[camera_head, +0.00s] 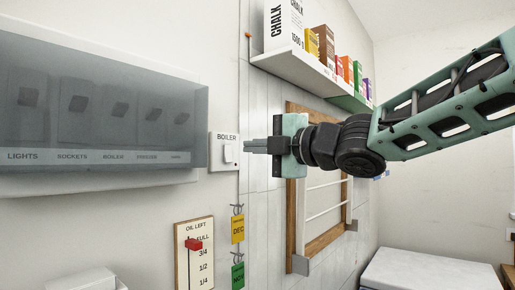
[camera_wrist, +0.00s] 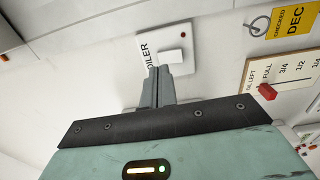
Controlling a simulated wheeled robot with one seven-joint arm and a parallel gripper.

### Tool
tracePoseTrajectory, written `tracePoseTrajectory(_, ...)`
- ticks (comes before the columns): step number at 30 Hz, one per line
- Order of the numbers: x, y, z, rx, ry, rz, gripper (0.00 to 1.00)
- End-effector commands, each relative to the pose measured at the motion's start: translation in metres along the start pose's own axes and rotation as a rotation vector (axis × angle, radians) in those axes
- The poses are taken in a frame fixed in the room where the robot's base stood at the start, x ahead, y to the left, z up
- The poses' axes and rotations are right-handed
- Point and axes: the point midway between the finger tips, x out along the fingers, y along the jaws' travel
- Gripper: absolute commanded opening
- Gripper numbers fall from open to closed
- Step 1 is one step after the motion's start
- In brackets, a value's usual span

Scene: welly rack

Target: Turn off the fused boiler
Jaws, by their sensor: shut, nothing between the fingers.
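The boiler switch plate (camera_head: 223,151), white and labelled "BOILER", is on the wall just right of the fuse box. Its white rocker (camera_head: 229,153) stands out on the plate. In the wrist view the plate (camera_wrist: 174,41) is straight ahead, with the rocker (camera_wrist: 171,57) at the fingertips and a small red dot above it. My gripper (camera_head: 247,146) is shut and empty, its fingertips pointing at the rocker. The fingertips (camera_wrist: 158,70) look at or very close to the rocker; I cannot tell whether they touch it.
A fuse box (camera_head: 95,110) with a translucent cover and several labelled switches, one marked "BOILER", is at left. An oil gauge board (camera_head: 194,262) and hanging tags (camera_head: 238,229) are below. A shelf (camera_head: 300,68) with boxes is above right. A wooden-framed rack (camera_head: 325,200) is behind my arm.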

Motion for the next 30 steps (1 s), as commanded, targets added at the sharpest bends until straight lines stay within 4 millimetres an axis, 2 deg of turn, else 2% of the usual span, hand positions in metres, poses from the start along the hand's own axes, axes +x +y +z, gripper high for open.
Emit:
tracePoseTrajectory(19,-0.088,0.004,0.001,-0.003,-0.003,0.002,0.0)
tracePoseTrajectory(24,-0.099,0.005,0.001,-0.002,-0.002,0.001,0.0)
tracePoseTrajectory(30,-0.1,0.005,0.001,0.0,-0.001,0.0,0.0)
